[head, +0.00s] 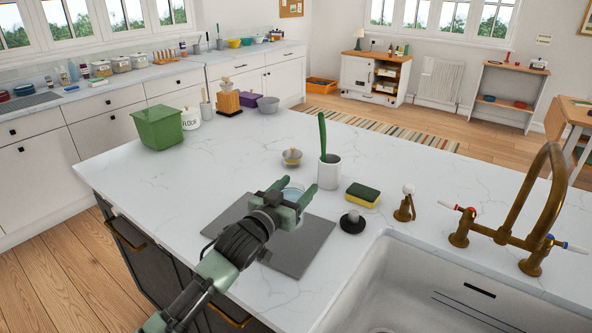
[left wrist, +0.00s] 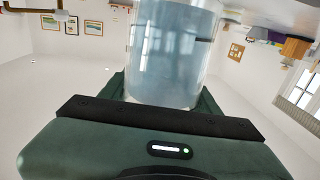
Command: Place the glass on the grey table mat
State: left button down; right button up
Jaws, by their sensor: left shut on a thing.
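The grey table mat (head: 306,250) lies flat on the white island counter, left of the sink. My left gripper (head: 290,195) is over the mat's far part, shut on the glass (head: 293,188). Only a pale blue part of the glass shows between the green fingers in the head view. In the left wrist view the clear glass (left wrist: 172,50) with bluish contents stands large in front of the green gripper. Its base is hidden in the head view, so I cannot tell whether it touches the mat. My right gripper is not in view.
A white cup with a green brush (head: 329,172) stands close behind the gripper. A green bin (head: 158,127) stands far left. Counter left of the mat is clear.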

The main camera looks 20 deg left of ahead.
pick_arm(q)
jog(key=shift+f, duration=2.35)
jog(key=shift+c, duration=1.8)
grip_release()
jog(key=shift+f, duration=0.2)
jog(key=shift+r, duration=0.15)
jog(key=shift+s, duration=0.25)
jog(key=b+v, duration=0.1)
jog(key=v, duration=1)
jog(key=shift+s+a, duration=0.1)
jog(key=shift+s, duration=0.15)
